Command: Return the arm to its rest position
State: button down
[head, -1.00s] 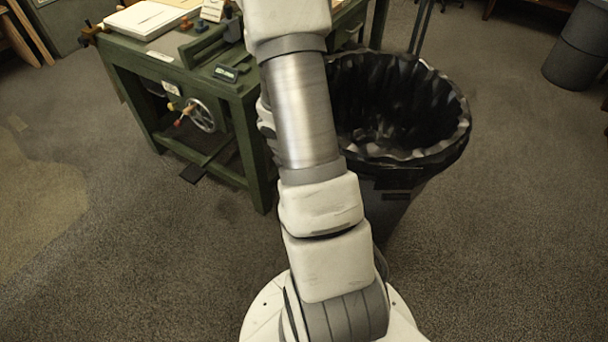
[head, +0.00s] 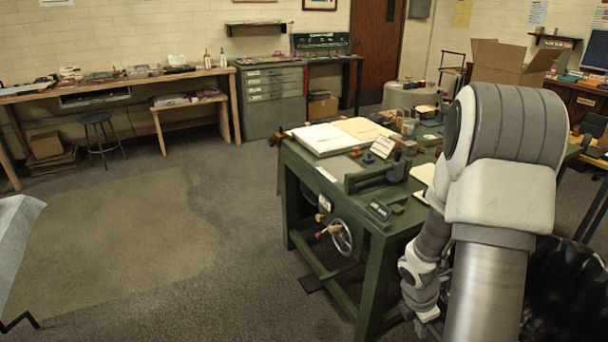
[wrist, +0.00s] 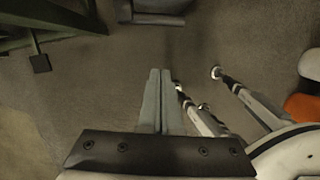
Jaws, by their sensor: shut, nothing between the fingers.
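My gripper (wrist: 160,78) is shut in the wrist view. Its two grey fingers lie side by side with nothing between them, pointing over bare carpet (wrist: 130,50). In the head view my arm is folded at the right, its upper links filling the right side and its wrist hanging down beside the green table (head: 375,250). The fingers themselves are hidden in the head view.
A black-lined bin (head: 565,290) is at the lower right, partly hidden by my arm. A workbench (head: 120,80) and grey drawer cabinet (head: 270,100) line the back wall. Open carpet (head: 130,230) lies left.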

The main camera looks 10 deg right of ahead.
jog(key=a+r+m+t+p, duration=0.15)
jog(key=a+r+m, duration=0.3)
jog(key=r, duration=0.75)
jog(key=a+r+m+t+p, duration=0.1)
jog(key=a+r+m+p, duration=0.3)
jog(key=r, duration=0.8)
jog(key=s+a+r+m+t+y+p, duration=0.1)
jog(key=s+a+r+m+p, duration=0.1)
jog(key=s+a+r+m, duration=0.2)
jog(key=s+a+r+m+t+y+p, duration=0.2)
jog(key=s+a+r+m, duration=0.3)
jog(key=a+r, duration=0.4)
notch_tip(320, 180, up, 2)
jog(key=shift+s+r+m, duration=0.15)
jog(key=shift+s+m, duration=0.15)
jog(key=shift+m, duration=0.25)
